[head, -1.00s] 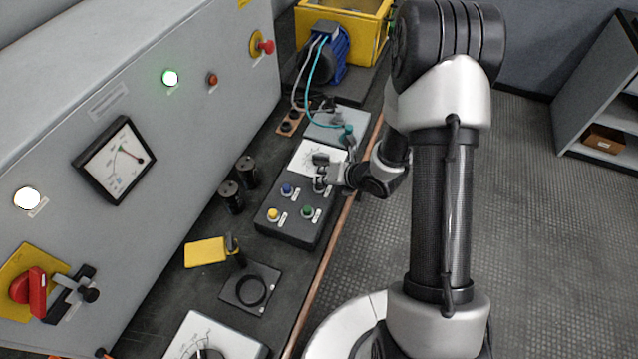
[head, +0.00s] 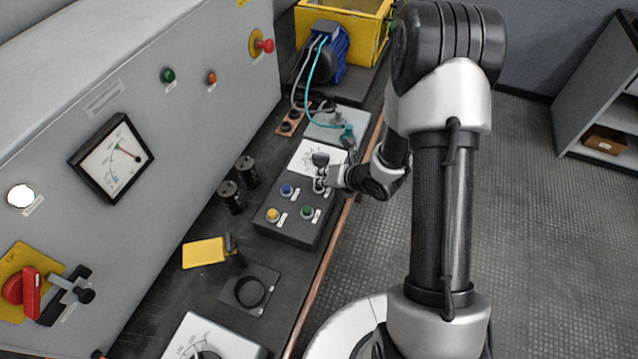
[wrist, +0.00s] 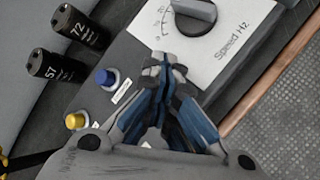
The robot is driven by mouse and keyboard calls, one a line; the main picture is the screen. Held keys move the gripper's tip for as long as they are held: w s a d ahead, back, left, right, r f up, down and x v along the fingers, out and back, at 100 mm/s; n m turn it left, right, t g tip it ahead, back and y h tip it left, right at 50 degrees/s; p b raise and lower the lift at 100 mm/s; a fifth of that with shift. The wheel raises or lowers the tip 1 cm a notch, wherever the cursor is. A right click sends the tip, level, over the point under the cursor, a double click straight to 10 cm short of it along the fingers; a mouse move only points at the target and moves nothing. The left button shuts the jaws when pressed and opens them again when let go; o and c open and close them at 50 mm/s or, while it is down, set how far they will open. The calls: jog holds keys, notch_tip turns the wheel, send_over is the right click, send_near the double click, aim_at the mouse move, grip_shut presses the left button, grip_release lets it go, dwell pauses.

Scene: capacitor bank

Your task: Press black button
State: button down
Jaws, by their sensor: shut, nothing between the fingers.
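The dark control box (head: 290,235) on the bench carries a blue button (head: 287,190), a yellow button (head: 273,215) and a green button (head: 308,212). My gripper (head: 320,186) is over the box's remaining corner, right of the blue button and below the dial plate. In the wrist view my gripper (wrist: 163,62) is shut and empty, its fingertips by the lower edge of the "Speed Hz" plate (wrist: 230,35). No black button shows; the spot beneath the fingers is hidden. I cannot tell whether the fingertips touch the box.
A black speed knob (wrist: 195,10) stands close beyond my fingertips. Two black cylinders (wrist: 65,45) stand left of the box. The grey panel (head: 130,90) has a dark green lamp (head: 168,75), an orange-red lamp (head: 211,77) and a lit white lamp (head: 21,196).

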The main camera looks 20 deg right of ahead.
dwell(0.3)
jog(key=shift+r+p, duration=0.85)
jog(key=shift+r, duration=0.5)
notch_tip(320, 180, up, 5)
jog(key=p, duration=0.2)
jog(key=shift+p, duration=0.35)
